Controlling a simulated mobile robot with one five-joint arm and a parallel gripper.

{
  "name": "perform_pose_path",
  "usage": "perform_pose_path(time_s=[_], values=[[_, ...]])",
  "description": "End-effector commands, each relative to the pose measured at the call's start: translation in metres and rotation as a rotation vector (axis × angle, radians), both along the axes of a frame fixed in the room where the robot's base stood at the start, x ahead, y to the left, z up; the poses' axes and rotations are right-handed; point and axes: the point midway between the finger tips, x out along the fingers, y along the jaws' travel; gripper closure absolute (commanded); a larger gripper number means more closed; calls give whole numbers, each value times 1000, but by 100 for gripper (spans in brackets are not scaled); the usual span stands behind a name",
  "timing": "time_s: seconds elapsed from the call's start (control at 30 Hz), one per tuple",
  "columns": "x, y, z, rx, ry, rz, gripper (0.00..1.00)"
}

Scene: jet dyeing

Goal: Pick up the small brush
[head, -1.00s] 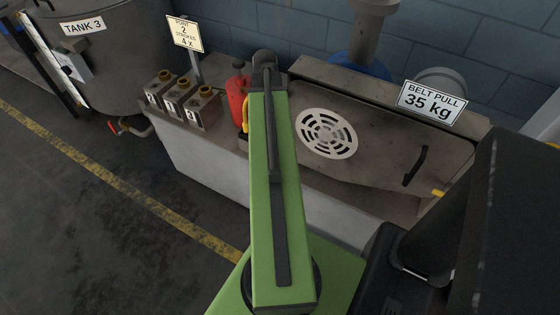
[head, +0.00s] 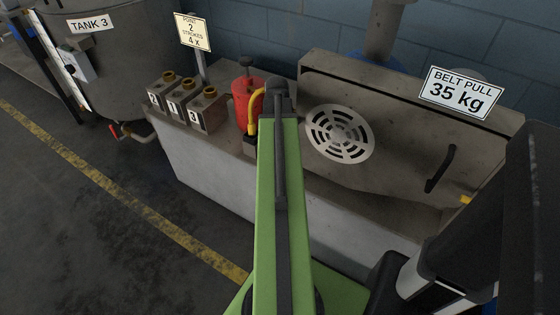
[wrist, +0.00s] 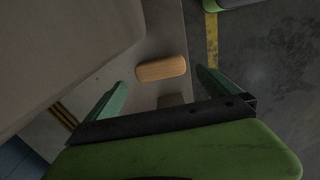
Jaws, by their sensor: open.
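The small brush shows in the wrist view as a rounded light-wood block (wrist: 162,68) lying on a grey-brown surface; its bristles are not visible. My gripper (wrist: 160,79) is open, with one green finger on each side of the brush in the picture. Clear gaps show between the brush and both fingers, and nothing is held. How far the fingertips are above the brush is hard to tell. In the head view my green arm hides the gripper, and I cannot make out the brush.
A belt pull sign (head: 461,93) stands at right. In the wrist view a darker block (wrist: 170,101) lies near the brush. Open floor (head: 75,230) lies left.

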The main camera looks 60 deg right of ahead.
Motion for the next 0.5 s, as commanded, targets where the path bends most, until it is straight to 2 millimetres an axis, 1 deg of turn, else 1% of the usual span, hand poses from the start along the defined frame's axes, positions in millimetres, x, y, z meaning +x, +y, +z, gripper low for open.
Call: perform_pose_path(time_s=[0.07,0.13,0.33,0.4,0.5], values=[[0,0,-5,0,0,0,0],[0,0,-15,0,0,0,0],[0,0,-53,0,0,-1,0],[0,0,-59,0,0,-1,0],[0,0,-59,0,0,-1,0]])
